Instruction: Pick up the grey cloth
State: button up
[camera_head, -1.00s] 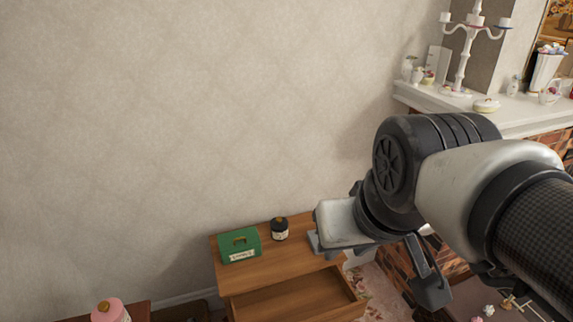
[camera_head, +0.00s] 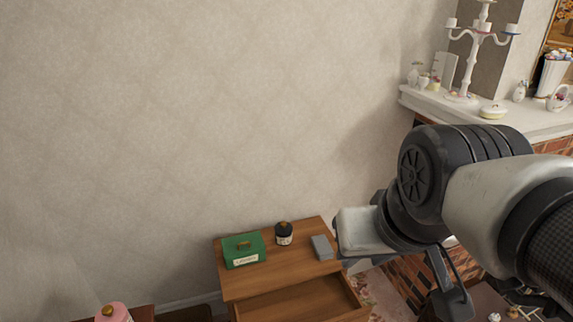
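A small grey folded-looking piece (camera_head: 321,247), which looks like the grey cloth, lies flat on the right end of the wooden dresser top (camera_head: 283,265). My arm reaches in from the right. My gripper (camera_head: 352,262) is just right of the grey piece in the picture, with a gap between them. Its fingers are mostly hidden behind its own white body and the arm, so I cannot see whether they are open or shut. No held object shows.
A green box (camera_head: 243,250) and a dark jar (camera_head: 283,233) stand on the dresser top. A drawer (camera_head: 300,302) below is open. A pink bottle (camera_head: 113,312) is at lower left. A mantel (camera_head: 490,115) with a white candelabra (camera_head: 472,50) is at upper right.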

aim_at(324, 251)
jog(key=i+l+u, duration=0.15)
jog(key=l, duration=0.2)
jog(key=i+l+u, duration=0.2)
jog(key=l, duration=0.2)
jog(key=i+l+u, duration=0.15)
jog(key=l, duration=0.25)
jog(key=i+l+u, duration=0.2)
jog(key=l, duration=0.2)
jog(key=l+u, duration=0.15)
jog(key=l, duration=0.3)
